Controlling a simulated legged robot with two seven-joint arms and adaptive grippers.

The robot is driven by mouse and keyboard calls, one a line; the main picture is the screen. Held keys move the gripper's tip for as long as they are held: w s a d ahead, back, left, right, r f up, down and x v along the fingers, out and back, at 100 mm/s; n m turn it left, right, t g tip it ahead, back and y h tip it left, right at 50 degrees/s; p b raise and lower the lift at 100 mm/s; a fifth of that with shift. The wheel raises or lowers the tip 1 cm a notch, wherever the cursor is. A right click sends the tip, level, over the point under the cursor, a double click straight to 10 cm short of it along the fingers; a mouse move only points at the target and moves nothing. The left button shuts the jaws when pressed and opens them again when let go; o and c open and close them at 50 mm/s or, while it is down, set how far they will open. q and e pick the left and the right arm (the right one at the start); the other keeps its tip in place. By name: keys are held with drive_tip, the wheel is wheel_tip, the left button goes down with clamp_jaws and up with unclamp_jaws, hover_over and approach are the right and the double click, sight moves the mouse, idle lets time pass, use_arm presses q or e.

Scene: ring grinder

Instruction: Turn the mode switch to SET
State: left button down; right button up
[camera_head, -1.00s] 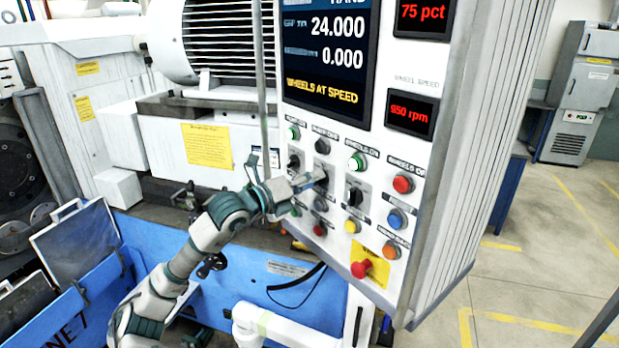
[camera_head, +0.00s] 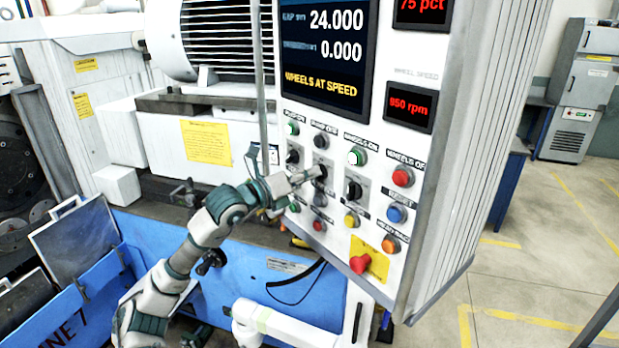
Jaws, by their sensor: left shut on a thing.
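The control panel (camera_head: 330,225) carries several lamps, buttons and black rotary switches. My left gripper (camera_head: 314,175) reaches in from the left and is shut on the middle black switch (camera_head: 321,172), taken as the mode switch. The fingers cover part of its knob. Its lettering is too small to read, so I cannot tell which position it points to. Other black switches sit to its left (camera_head: 292,157) and right (camera_head: 353,189). My right gripper is not in view.
A red mushroom button (camera_head: 360,263) on a yellow plate is low on the panel. The screen (camera_head: 325,50) above reads WHEELS AT SPEED. A thin vertical pole (camera_head: 262,90) stands close to my left wrist. A blue bin (camera_head: 95,290) is at the lower left.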

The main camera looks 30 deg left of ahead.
use_arm(q)
drive_tip(key=shift+d+f+m+b, duration=0.1)
drive_tip(key=shift+m+b, duration=0.25)
drive_tip(key=shift+m, duration=1.5)
drive_tip(key=shift+d+f+m+b, duration=0.1)
drive_tip(key=shift+m+b, duration=0.2)
drive_tip(key=shift+m, duration=1.55)
drive_tip(key=c, duration=1.2)
unclamp_jaws()
drive_tip(key=shift+a, duration=0.25)
drive_tip(key=shift+r, duration=0.1)
drive_tip(key=shift+v, duration=5.95)
